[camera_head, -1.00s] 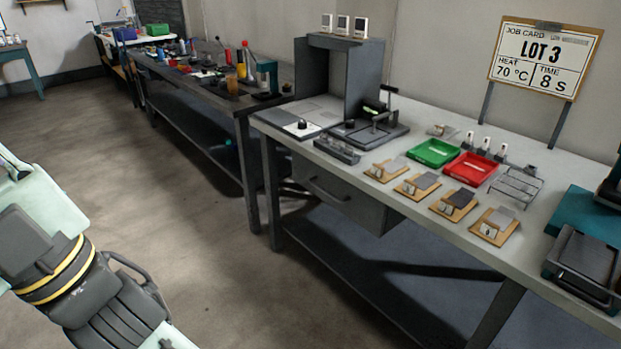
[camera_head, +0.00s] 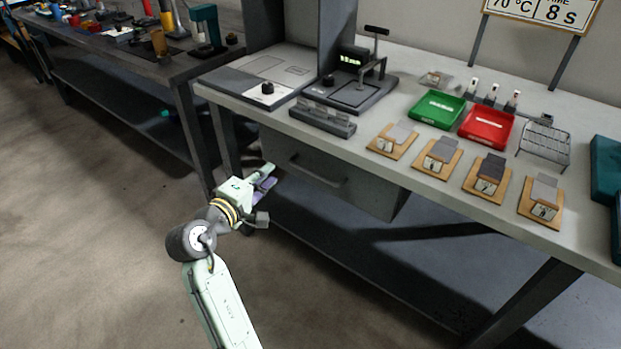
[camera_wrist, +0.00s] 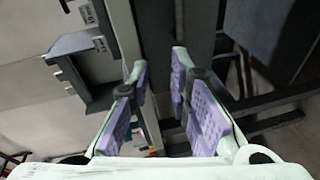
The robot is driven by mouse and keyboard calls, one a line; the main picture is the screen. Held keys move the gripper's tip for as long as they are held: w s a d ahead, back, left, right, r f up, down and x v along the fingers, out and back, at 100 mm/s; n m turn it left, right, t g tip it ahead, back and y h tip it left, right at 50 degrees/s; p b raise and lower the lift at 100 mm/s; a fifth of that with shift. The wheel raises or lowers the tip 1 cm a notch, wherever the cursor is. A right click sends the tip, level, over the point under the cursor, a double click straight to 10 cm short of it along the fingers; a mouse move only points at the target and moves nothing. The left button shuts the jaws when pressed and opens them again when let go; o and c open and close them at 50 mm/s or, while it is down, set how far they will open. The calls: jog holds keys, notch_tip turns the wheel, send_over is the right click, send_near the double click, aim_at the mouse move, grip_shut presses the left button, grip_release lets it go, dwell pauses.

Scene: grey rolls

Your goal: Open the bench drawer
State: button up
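The bench drawer (camera_head: 360,188) is a dark grey box under the bench top (camera_head: 345,150), with a bar handle (camera_head: 318,172) across its front. It looks shut. My gripper (camera_head: 268,178) is in front of the bench, just left of the handle and apart from it. In the wrist view my gripper (camera_wrist: 160,85) shows two purple-padded fingers spread apart with nothing between them. The handle cannot be made out clearly in the wrist view.
On the bench stand a press (camera_head: 360,88), a green tray (camera_head: 437,108), a red tray (camera_head: 486,128), a wire rack (camera_head: 545,143) and several wooden boards with cards (camera_head: 441,154). A lower shelf (camera_head: 400,262) runs under the drawer. The floor (camera_head: 90,250) at left is clear.

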aim_at(311, 173)
jog(key=w+d+f, duration=0.1)
jog(key=w+d, duration=0.1)
jog(key=d, duration=0.1)
jog(key=w+d+f+g+h+p, duration=0.1)
jog(key=w+d+f, duration=0.1)
jog(key=d, duration=0.1)
jog(key=w+d+f+g+h, duration=0.1)
jog(key=w+d+f, duration=0.1)
jog(key=d, duration=0.2)
jog(key=shift+w, duration=0.2)
jog(key=shift+w+d+f, duration=0.2)
jog(key=shift+w+d, duration=0.25)
jog(key=shift+w, duration=0.1)
jog(key=shift+c, duration=0.3)
grip_shut()
